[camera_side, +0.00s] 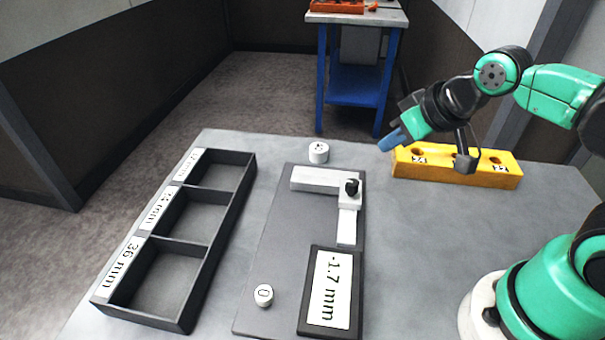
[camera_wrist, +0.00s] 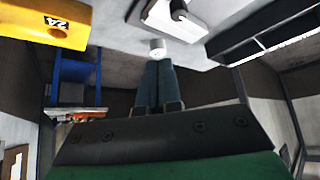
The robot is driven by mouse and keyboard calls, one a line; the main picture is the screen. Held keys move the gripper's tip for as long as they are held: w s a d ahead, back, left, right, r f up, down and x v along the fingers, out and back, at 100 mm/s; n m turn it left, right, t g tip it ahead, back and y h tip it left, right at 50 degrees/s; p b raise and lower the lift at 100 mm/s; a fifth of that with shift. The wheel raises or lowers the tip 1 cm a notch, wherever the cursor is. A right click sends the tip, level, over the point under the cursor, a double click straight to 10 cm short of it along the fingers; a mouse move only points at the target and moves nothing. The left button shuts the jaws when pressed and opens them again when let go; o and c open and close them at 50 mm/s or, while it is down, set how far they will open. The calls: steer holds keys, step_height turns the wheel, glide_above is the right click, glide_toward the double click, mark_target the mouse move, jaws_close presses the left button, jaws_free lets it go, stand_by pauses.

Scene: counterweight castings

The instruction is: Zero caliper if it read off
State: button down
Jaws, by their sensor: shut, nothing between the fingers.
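The caliper has a white beam (camera_side: 322,179) and a slider with a black knob (camera_side: 351,187) on a dark grey board (camera_side: 275,250). Its display (camera_side: 331,288) reads -1.7 mm. A round white button marked 0 (camera_side: 263,295) sits on the board left of the display. A small white cylinder with dark marks on top (camera_side: 318,152) stands on the table behind the board; a white cylinder also shows just beyond my fingertips in the wrist view (camera_wrist: 157,47). My gripper (camera_side: 393,139) is shut and empty, with blue fingers, in the air near the yellow block, right of the cylinder.
A yellow block (camera_side: 405,172) with several holes and number labels stands at the back right. A dark tray (camera_side: 217,243) with three empty compartments and mm labels, one reading 36 mm, lies at the left. A blue stand (camera_side: 355,85) with orange items is behind. The right table middle is clear.

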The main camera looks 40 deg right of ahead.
stand_by(0.6)
steer(key=n+g+y, duration=0.1)
steer(key=g+y, duration=0.2)
steer(key=y, duration=0.3)
glide_above(267, 295)
steer(key=shift+f, duration=0.3)
steer(key=shift+f, duration=0.1)
steer(key=shift+f, duration=4.3)
steer(key=shift+f, duration=0.2)
steer(key=shift+f, duration=0.25)
